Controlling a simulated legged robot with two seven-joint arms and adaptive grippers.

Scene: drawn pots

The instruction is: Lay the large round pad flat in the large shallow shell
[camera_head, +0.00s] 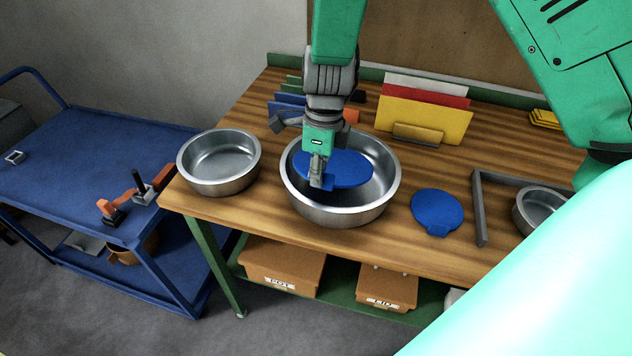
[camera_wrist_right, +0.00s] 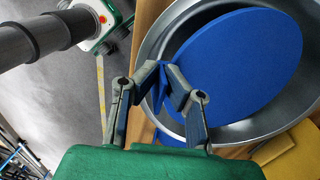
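The large blue round pad (camera_head: 347,168) is inside the opening of the large shallow metal shell (camera_head: 340,214) at the middle of the bench. My right gripper (camera_head: 321,182) reaches down from above, shut on the pad's tab at the shell's near left side. In the right wrist view, the fingers (camera_wrist_right: 168,90) pinch the blue tab, and the pad (camera_wrist_right: 240,62) spreads across the shell (camera_wrist_right: 157,42). I cannot tell whether the pad touches the shell's floor. My left gripper is not in view.
Another metal shell (camera_head: 218,182) stands to the left, and a small one (camera_head: 533,213) at the right by a grey bracket (camera_head: 479,208). A smaller blue pad (camera_head: 437,210) lies on the bench. Coloured boards (camera_head: 425,115) stand behind. A blue cart (camera_head: 80,165) is at left.

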